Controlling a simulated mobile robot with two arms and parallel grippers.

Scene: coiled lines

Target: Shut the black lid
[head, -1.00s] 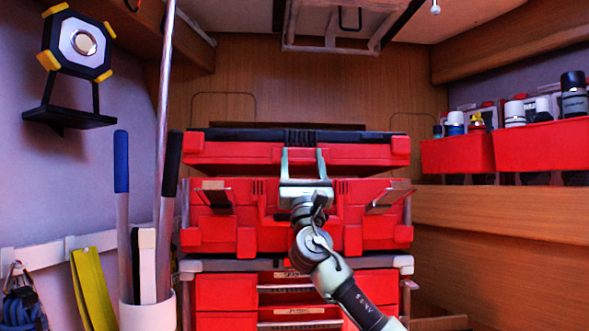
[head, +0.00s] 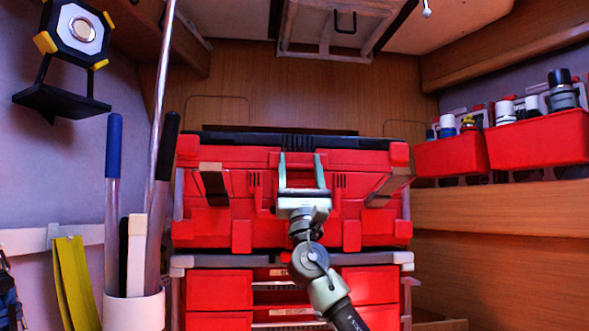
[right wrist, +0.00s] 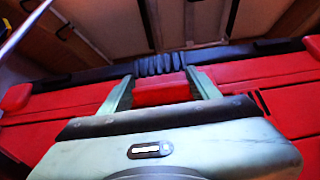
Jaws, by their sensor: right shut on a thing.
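The black lid (head: 235,138) with its red front edge lies across the top of the red toolbox (head: 210,228); I see no clear gap between them from the front. The lid also shows in the right wrist view (right wrist: 85,76). My right gripper (head: 302,160) is at the middle of the lid's front. Its two pale green fingers are on either side of a red front piece of the lid, shut on it; they show closer in the right wrist view (right wrist: 162,90). My left gripper is not in view.
Two side latches stick out from the box front, left (head: 213,184) and right (head: 390,184). Red drawers (head: 218,291) are below. A white holder (head: 135,311) with upright tools stands left. Red bins (head: 540,140) with bottles sit on the right shelf. A lamp (head: 78,30) hangs upper left.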

